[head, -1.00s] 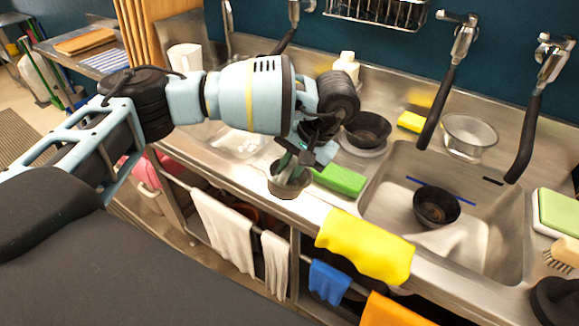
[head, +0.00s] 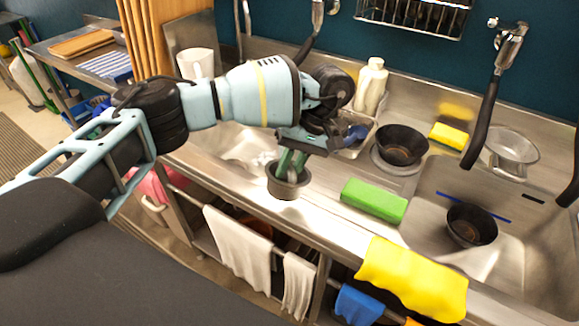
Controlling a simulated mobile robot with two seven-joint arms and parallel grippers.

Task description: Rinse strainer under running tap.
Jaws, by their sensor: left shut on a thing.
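My left gripper (head: 291,163) points down with its greenish fingers at the rim of a small dark grey round pot (head: 287,186), at the counter's front edge. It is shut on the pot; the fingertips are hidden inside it. A see-through, mesh-like bowl that looks like the strainer (head: 512,148) stands on the back ledge behind the sink, far right of my left gripper. A tap with a long black spout (head: 484,122) hangs over the sink's back edge. No running water shows. The sink (head: 440,208) holds a black bowl (head: 470,226). My right gripper is not in view.
A green block (head: 374,200) lies right of the pot. Behind it are a black bowl (head: 401,146) on a plate and a white bottle (head: 370,88). A yellow sponge (head: 452,135) lies by the strainer. A yellow cloth (head: 412,282) hangs over the front edge.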

